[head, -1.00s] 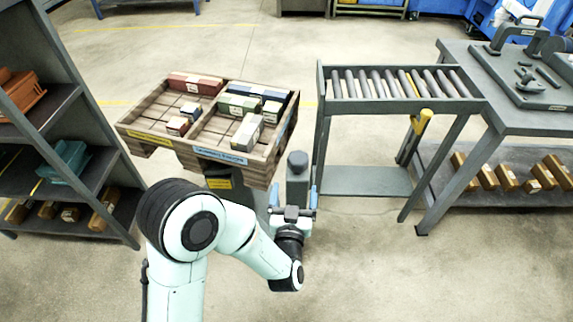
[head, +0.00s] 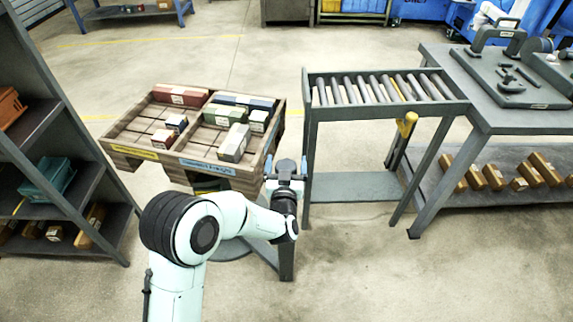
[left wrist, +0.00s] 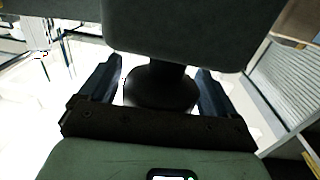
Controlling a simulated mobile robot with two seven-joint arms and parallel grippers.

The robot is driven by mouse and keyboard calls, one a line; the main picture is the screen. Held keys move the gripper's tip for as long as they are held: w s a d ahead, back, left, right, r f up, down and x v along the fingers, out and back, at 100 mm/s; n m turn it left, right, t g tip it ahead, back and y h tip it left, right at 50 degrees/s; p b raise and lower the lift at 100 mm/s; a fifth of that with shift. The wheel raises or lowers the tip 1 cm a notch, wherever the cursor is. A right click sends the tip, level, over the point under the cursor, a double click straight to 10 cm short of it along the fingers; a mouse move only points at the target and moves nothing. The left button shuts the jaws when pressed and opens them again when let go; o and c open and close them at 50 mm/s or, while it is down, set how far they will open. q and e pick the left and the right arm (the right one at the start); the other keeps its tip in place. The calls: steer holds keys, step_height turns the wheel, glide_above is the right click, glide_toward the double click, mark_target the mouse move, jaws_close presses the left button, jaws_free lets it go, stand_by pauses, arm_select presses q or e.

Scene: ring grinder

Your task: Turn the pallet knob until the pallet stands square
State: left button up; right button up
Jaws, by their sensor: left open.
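The wooden pallet (head: 180,153) stands left of the roller table, carrying several coloured boxes. Its front edge slants down to the right in the head view, so it looks turned relative to the roller table. The dark grey knob (head: 287,166) stands at the pallet's front right corner side. In the left wrist view a dark block (left wrist: 190,30) fills the top, with a round dark neck (left wrist: 160,88) below it. My left gripper (head: 286,172) is open, its blue fingers on either side of the knob. Contact cannot be told. My right gripper is not in view.
The roller table (head: 312,130) stands close to the right of the knob, with a yellow-handled tool (head: 407,124) on its side. A workbench (head: 545,120) is farther right. A shelf rack (head: 90,187) stands at the left. The floor in front is clear.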

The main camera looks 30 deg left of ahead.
arm_select(q)
steer(key=c, duration=1)
steer(key=shift+n+y, duration=0.3)
steer(key=shift+y, duration=0.1)
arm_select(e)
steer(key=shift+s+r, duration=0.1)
arm_select(q)
steer(key=shift+o, duration=0.2)
steer(key=n+g+y, duration=0.2)
steer(key=y, duration=0.1)
steer(key=shift+s+n+g+p, duration=0.1)
steer(key=shift+n+g+p, duration=0.2)
steer(key=shift+g+p, duration=0.1)
steer(key=shift+s+a+n+g+y+p, duration=0.15)
steer(key=shift+n+g+y+p, duration=0.1)
steer(key=shift+n+g+y, duration=0.55)
steer(key=shift+s+a+n+g+y+p, duration=0.1)
steer(key=shift+n+g+y+p, duration=0.1)
steer(key=shift+n+g+y, duration=0.6)
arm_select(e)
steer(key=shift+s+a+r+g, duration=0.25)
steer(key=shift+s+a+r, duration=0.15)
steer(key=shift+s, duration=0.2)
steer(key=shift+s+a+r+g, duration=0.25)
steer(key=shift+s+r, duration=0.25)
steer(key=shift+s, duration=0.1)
arm_select(q)
steer(key=shift+g, duration=0.4)
steer(key=o, duration=1)
steer(key=shift+c, duration=0.2)
